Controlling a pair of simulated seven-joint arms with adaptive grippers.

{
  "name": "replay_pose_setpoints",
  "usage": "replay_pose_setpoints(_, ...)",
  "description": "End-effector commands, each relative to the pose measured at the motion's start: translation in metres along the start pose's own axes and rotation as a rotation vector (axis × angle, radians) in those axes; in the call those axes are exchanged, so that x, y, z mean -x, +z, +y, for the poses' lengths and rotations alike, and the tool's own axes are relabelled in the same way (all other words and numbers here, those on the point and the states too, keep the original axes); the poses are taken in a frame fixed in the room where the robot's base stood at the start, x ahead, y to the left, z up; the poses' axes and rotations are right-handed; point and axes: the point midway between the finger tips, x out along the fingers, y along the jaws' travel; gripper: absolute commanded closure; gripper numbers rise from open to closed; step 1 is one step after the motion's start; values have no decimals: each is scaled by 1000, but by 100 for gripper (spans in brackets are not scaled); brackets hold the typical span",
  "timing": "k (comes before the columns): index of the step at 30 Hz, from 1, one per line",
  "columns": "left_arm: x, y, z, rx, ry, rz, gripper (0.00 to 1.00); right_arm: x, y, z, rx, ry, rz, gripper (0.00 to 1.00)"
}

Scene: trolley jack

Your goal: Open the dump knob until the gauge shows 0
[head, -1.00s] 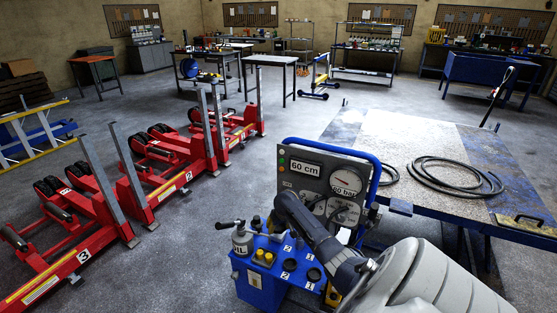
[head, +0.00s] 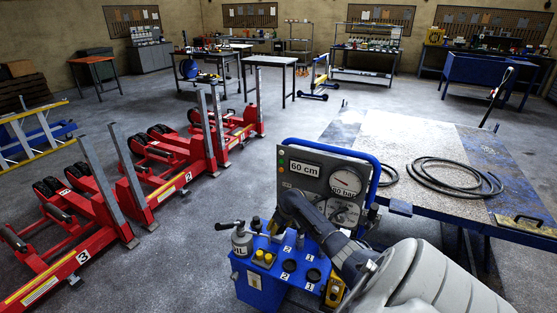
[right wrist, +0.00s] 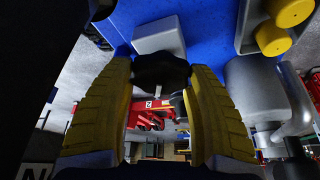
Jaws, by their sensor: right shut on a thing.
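The dump knob (right wrist: 160,68) is a dark, lobed knob on a grey mount at the blue pump unit (right wrist: 205,30), seen in the right wrist view. My right gripper (right wrist: 160,80) is shut on it, with a yellow-padded finger on each side. In the head view the blue pump unit (head: 262,285) stands at bottom centre, and the knob is hidden. The gauge (head: 346,182) on the grey panel reads about 90 bar, in small print. The height display (head: 305,169) reads 60 cm. My left gripper is not in view.
Red numbered jack columns (head: 150,195) stand in a row on the left. A low platform (head: 400,140) with coiled black hose (head: 450,178) lies to the right. The floor between is clear.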

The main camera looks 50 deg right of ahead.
Motion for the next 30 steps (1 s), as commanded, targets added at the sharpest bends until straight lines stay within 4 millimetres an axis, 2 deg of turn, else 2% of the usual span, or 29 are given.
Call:
replay_pose_setpoints(3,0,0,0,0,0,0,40,-3,5,-1,1,-1,-10,74)
replay_pose_setpoints(4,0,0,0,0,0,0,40,-3,5,-1,1,-1,-10,40)
replay_pose_setpoints(10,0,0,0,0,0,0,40,-2,3,-1,0,0,-6,17)
replay_pose_setpoints(23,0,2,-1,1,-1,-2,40,-1,1,-1,-24,10,-2,17)
replay_pose_setpoints(30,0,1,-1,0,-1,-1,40,-1,1,-3,-155,62,-1,17)
